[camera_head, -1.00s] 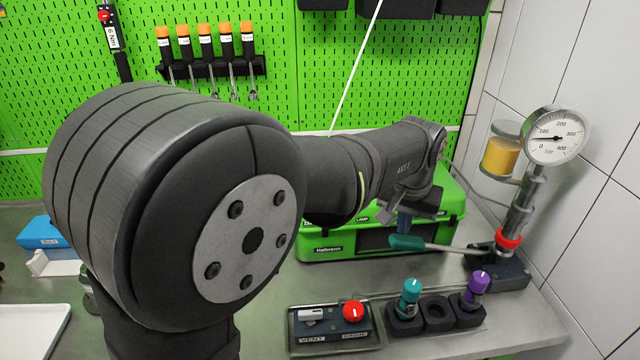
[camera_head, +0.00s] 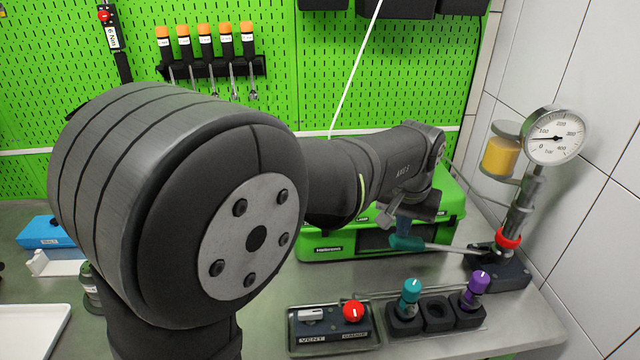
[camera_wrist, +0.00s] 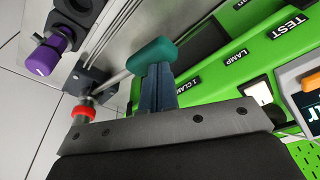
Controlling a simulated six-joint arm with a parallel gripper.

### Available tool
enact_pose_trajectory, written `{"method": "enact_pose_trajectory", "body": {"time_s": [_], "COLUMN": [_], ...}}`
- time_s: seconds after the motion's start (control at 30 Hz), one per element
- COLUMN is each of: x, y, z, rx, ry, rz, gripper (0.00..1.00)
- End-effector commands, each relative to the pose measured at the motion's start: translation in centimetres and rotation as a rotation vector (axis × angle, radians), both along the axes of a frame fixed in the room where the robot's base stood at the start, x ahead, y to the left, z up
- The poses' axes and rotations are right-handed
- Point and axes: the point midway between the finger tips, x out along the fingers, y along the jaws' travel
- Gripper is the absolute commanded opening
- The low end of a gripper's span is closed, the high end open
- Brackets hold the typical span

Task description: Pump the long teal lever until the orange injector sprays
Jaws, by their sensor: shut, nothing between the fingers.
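The long lever (camera_head: 450,249) has a teal grip (camera_head: 406,243) and runs left from the pump base, nearly level. In the wrist view the teal grip (camera_wrist: 152,54) lies right at the tips of my blue fingers. My gripper (camera_head: 403,228) is shut, with its fingers (camera_wrist: 158,84) together above the grip; they appear to touch it, not hold it. The pump (camera_head: 512,215) stands at the right with a red ring and a dial gauge (camera_head: 554,136), whose needle points near 100. I cannot make out an orange injector or any spray.
A holder in front carries a teal-capped injector (camera_head: 410,293) and a purple-capped one (camera_head: 476,286), with an empty socket between. A vent box with a red knob (camera_head: 353,311) stands left of it. A green case (camera_head: 350,243) lies behind the lever. The tiled wall is close at right.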

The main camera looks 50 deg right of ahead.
Motion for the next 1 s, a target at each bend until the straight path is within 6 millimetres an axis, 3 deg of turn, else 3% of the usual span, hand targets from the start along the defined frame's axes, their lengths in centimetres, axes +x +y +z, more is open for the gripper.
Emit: {"method": "enact_pose_trajectory", "body": {"time_s": [1.0], "x": [0.4], "y": [0.5], "z": [-5.7], "rx": [0.002], "ry": [0.001], "rz": [0.0], "gripper": [0.0]}}
